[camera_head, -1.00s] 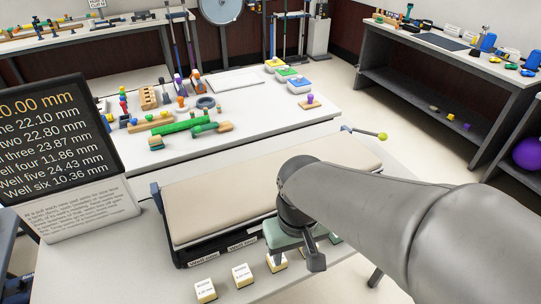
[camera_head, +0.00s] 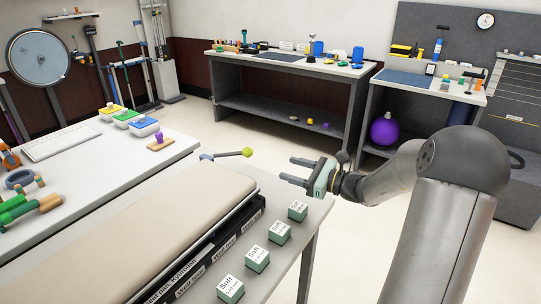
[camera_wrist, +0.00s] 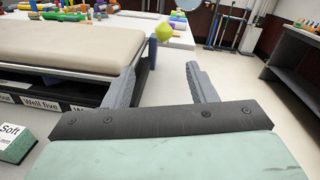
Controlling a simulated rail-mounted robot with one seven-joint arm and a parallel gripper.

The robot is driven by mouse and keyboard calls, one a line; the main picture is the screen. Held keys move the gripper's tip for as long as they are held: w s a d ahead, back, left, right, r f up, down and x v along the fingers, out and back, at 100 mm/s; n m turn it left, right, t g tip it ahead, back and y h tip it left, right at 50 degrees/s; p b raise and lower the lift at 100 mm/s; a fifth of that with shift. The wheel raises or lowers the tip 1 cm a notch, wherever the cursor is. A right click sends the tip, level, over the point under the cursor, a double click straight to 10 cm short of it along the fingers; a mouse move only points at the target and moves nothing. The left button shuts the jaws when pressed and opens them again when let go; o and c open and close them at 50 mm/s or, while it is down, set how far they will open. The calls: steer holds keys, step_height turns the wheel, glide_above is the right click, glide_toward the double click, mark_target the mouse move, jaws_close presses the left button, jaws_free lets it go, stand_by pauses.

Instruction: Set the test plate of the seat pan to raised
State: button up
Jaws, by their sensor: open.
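The seat pan (camera_head: 130,240) is a long cream pad on a dark frame with well labels, lying along the near table. A lever with a yellow-green knob (camera_head: 247,152) sticks out past its far end. The knob also shows in the wrist view (camera_wrist: 164,33), beyond my fingertips. My gripper (camera_head: 286,169) is open and empty, beside the seat pan's far right corner, to the right of the knob and apart from it. In the wrist view, my two grey fingers (camera_wrist: 160,68) are spread, pointing toward the knob. I cannot tell which part is the test plate.
Several green and white blocks labelled Soft (camera_head: 257,259) stand along the table's right edge. A white table (camera_head: 100,185) behind holds coloured parts. A bench (camera_head: 285,70) and a purple ball (camera_head: 384,130) are farther back. The floor to the right is clear.

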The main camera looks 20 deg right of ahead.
mark_target(244, 152)
steer(key=x, duration=0.8)
steer(key=b+x, duration=0.1)
steer(key=x, duration=0.8)
steer(key=shift+w+d+r, duration=0.15)
steer(key=shift+w+r, duration=0.05)
steer(key=shift+w, duration=0.1)
steer(key=shift+c, duration=0.2)
steer(key=c, duration=1.1)
jaws_close()
